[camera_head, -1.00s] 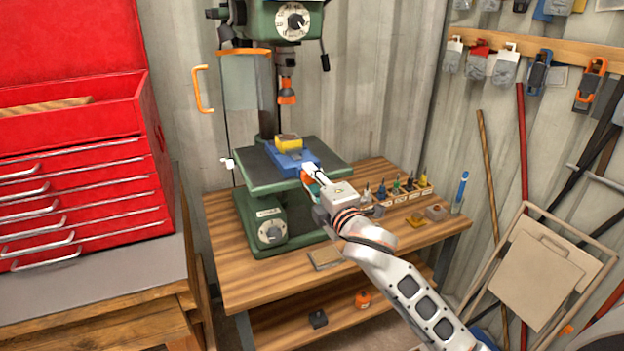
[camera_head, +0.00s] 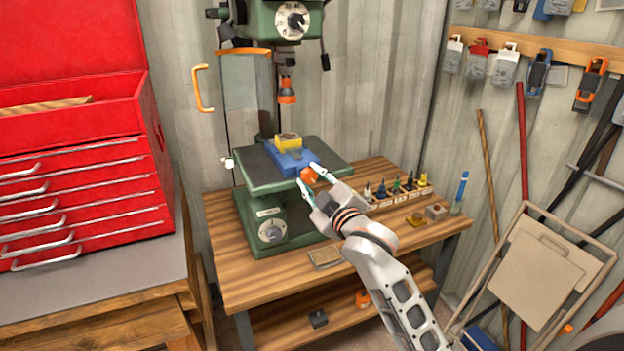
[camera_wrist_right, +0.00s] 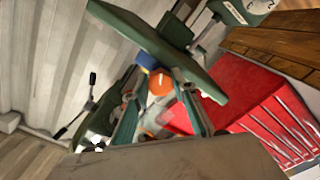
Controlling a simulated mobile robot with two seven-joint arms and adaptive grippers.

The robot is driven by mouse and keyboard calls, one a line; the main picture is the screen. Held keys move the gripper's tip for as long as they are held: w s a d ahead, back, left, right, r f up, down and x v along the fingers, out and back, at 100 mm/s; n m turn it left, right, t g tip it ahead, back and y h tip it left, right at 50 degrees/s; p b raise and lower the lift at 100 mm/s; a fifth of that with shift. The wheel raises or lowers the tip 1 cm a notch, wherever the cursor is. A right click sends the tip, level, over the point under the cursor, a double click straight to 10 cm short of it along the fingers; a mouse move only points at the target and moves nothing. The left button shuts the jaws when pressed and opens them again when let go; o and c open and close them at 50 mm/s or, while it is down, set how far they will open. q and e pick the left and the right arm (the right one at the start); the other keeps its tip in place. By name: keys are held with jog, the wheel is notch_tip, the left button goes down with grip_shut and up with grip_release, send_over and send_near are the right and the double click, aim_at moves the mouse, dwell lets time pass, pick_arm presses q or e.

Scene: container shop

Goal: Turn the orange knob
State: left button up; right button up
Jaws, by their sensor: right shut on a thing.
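The orange knob (camera_head: 309,176) is at the right front end of the blue vise (camera_head: 290,160) on the green drill press table (camera_head: 262,183). It also shows in the right wrist view (camera_wrist_right: 160,84). My right gripper (camera_head: 310,177) is shut on the knob, one finger on each side of it. In the right wrist view the two fingers (camera_wrist_right: 158,88) reach up from below around the knob. A yellow block (camera_head: 288,142) sits in the vise. My left gripper is not in view.
The drill's orange-tipped chuck (camera_head: 287,92) hangs above the vise. A rack of small tools (camera_head: 395,195) stands on the wooden bench (camera_head: 225,225) to the right. A red tool chest (camera_head: 80,170) stands at the left. The bench front is mostly clear.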

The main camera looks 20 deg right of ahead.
jog(key=shift+m, duration=0.4)
jog(key=o, duration=1.1)
jog(key=s, duration=1.2)
jog(key=shift+d, duration=0.2)
